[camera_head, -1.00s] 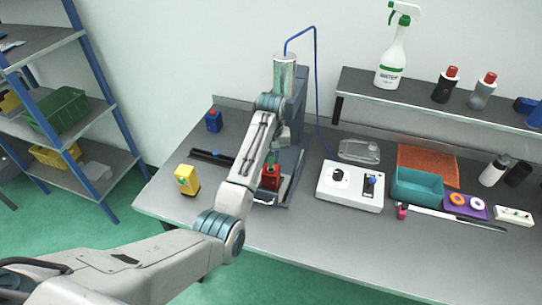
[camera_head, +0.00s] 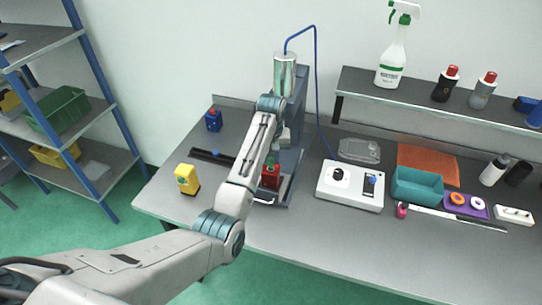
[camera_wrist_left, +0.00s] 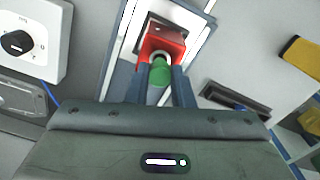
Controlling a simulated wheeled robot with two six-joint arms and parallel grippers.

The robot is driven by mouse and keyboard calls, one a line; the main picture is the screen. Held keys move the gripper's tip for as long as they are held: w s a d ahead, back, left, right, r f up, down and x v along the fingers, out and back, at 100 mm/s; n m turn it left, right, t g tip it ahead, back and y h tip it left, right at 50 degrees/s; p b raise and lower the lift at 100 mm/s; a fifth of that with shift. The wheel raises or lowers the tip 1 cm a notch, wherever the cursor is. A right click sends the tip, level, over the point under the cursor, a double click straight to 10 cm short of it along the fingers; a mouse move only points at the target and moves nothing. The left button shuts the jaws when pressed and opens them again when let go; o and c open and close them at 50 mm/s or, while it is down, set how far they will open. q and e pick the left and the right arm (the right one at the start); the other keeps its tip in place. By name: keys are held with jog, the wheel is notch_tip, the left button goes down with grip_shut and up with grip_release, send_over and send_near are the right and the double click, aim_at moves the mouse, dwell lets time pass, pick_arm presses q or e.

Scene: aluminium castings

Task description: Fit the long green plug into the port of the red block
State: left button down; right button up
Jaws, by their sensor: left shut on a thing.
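The red block (camera_head: 271,177) stands on the base of the grey-blue press-like fixture, and it also shows at the top of the left wrist view (camera_wrist_left: 165,42). My left gripper (camera_wrist_left: 161,78) is shut on the green plug (camera_wrist_left: 160,73), with one finger on each side. The plug's far end meets the near part of the red block in that view; how deep it sits in the port is hidden. In the head view a bit of the green plug (camera_head: 271,159) shows just above the red block, partly behind my arm. My right gripper is not in view.
The fixture's column (camera_head: 297,110) stands close behind the gripper. The front of the table is mostly clear.

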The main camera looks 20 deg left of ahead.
pick_arm(q)
jog(key=shift+f, duration=0.8)
jog(key=c, duration=1.3)
grip_release()
jog(key=shift+o, duration=0.6)
jog(key=shift+r, duration=0.1)
